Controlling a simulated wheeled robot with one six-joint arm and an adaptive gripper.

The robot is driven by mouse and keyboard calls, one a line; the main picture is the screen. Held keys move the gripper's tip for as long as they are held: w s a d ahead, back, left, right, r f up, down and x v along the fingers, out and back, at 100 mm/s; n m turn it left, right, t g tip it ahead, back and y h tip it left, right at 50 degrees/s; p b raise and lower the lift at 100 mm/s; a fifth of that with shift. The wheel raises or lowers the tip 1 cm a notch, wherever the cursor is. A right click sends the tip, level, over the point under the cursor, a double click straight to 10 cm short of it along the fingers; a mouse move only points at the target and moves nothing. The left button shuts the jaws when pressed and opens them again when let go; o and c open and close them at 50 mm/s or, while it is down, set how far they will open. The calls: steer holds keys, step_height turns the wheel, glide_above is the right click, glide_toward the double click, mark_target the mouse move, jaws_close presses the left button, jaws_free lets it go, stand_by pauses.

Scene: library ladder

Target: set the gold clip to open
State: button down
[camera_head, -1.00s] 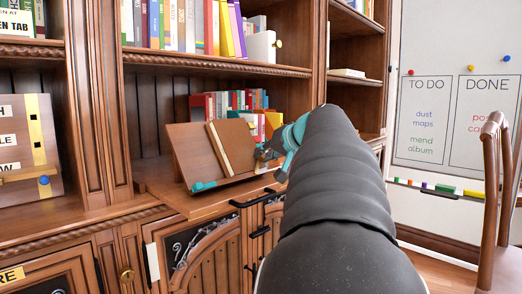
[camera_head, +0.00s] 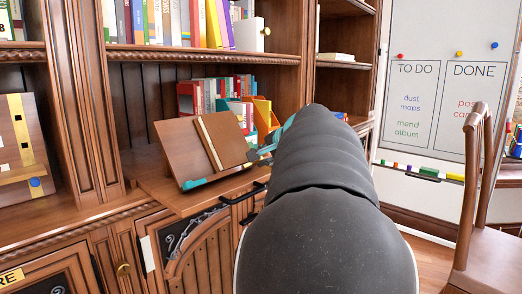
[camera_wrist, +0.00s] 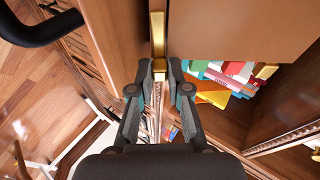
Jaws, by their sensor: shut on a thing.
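The gold clip (camera_wrist: 158,68) sits between my fingertips in the wrist view, at the edge of a brown wooden board (camera_wrist: 235,30). My gripper (camera_wrist: 160,76) is shut on it. In the head view the wooden bookrest (camera_head: 185,145) stands tilted on the shelf ledge with a brown book (camera_head: 222,140) leaning on it. My gripper (camera_head: 268,149) is at its right edge, mostly hidden behind my dark arm. The clip cannot be made out clearly there.
Several coloured books (camera_head: 215,95) stand behind the bookrest. Cabinet doors with a black handle (camera_head: 243,193) lie below the ledge. A wooden chair (camera_head: 472,200) and a whiteboard (camera_head: 430,100) stand to the right, with open floor between.

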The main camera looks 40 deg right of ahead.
steer(key=shift+s+f+m, duration=0.1)
steer(key=shift+f+m, duration=0.05)
steer(key=shift+m, duration=0.25)
steer(key=c, duration=1.1)
jaws_free()
steer(key=shift+s, duration=0.1)
steer(key=v, duration=1.2)
